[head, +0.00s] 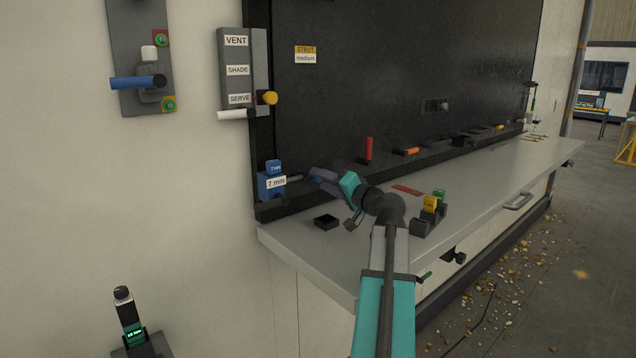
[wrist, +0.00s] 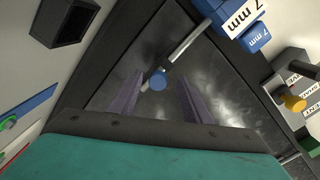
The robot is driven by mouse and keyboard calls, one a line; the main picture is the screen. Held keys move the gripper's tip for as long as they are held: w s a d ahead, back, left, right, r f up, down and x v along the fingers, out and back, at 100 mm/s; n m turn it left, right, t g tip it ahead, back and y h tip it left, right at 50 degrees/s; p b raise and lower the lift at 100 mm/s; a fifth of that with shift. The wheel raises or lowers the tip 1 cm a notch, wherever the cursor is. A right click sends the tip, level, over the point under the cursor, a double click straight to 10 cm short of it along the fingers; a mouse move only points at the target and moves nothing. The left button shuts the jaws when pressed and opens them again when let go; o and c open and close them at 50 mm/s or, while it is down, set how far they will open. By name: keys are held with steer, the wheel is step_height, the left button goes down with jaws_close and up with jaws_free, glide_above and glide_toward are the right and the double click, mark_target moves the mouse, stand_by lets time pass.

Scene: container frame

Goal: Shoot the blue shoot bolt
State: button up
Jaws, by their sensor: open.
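A blue block (head: 270,186) labelled 7 mm sits at the lower left corner of the dark panel. It also shows at the top of the wrist view (wrist: 213,8). A grey rod (wrist: 190,40) runs out of it and has a round blue knob (wrist: 158,82) near its free end. My gripper (head: 318,174) is just right of the block in the head view. In the wrist view my gripper (wrist: 160,95) is open, its two purple fingers on either side of the knob. I cannot tell whether they touch it.
A blue-handled lever (head: 132,83) is on a wall plate. A VENT/SHADE/SERVE selector (head: 240,72) has a yellow knob. On the bench (head: 330,256) are a small black box (head: 326,222) and a holder (head: 425,226) with yellow and green blocks. A red handle (head: 369,148) stands along the panel.

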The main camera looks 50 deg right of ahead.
steer(key=s+a+b, duration=0.1)
steer(key=s+b, duration=0.1)
steer(key=s, duration=0.8)
steer(key=shift+s+a+b, duration=0.25)
steer(key=shift+a+b, duration=0.05)
steer(key=shift+f, duration=0.1)
